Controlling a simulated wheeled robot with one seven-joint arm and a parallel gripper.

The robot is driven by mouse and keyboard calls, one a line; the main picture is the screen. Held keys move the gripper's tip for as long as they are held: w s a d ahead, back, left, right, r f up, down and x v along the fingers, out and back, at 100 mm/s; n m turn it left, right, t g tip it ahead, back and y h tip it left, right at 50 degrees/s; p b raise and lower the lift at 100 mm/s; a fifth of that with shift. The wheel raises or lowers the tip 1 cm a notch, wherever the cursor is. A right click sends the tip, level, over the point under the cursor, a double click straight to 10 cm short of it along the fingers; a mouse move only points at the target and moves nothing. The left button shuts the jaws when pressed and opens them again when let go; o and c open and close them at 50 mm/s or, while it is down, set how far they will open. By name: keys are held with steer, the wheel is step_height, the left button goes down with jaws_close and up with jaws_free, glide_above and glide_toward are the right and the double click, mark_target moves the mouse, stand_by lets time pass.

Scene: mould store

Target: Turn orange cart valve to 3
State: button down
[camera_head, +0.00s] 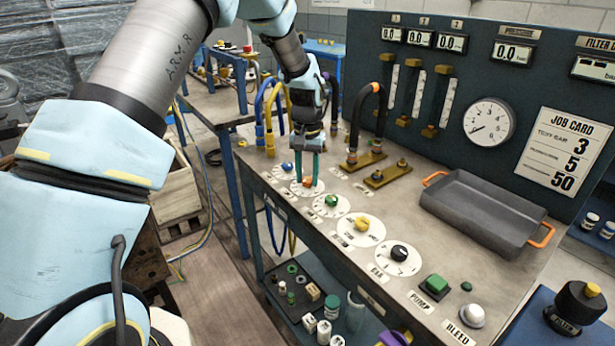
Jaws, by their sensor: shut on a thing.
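The orange valve knob (308,183) sits on a white round dial near the far left end of the cart's top. My gripper (309,182) points down over it, its two teal fingers shut on the knob. The fingers partly cover the knob and its dial, and the dial's numbers are too small to read, so I cannot tell its setting. The grey cart top (395,195) carries the row of dials along its front edge.
Beside it are a blue knob (288,166) and a green knob (331,200), then yellow (362,225) and black (399,253) knobs. Hoses (366,110) rise behind my gripper. A grey tray (480,216) stands right. The job card (567,153) reads 3, 5, 50.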

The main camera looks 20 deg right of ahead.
mark_target(307, 179)
steer(key=shift+m, duration=0.8)
steer(key=shift+c, duration=2.3)
jaws_free()
step_height(307, 179, up, 11)
steer(key=b, duration=0.2)
steer(key=shift+f, duration=0.1)
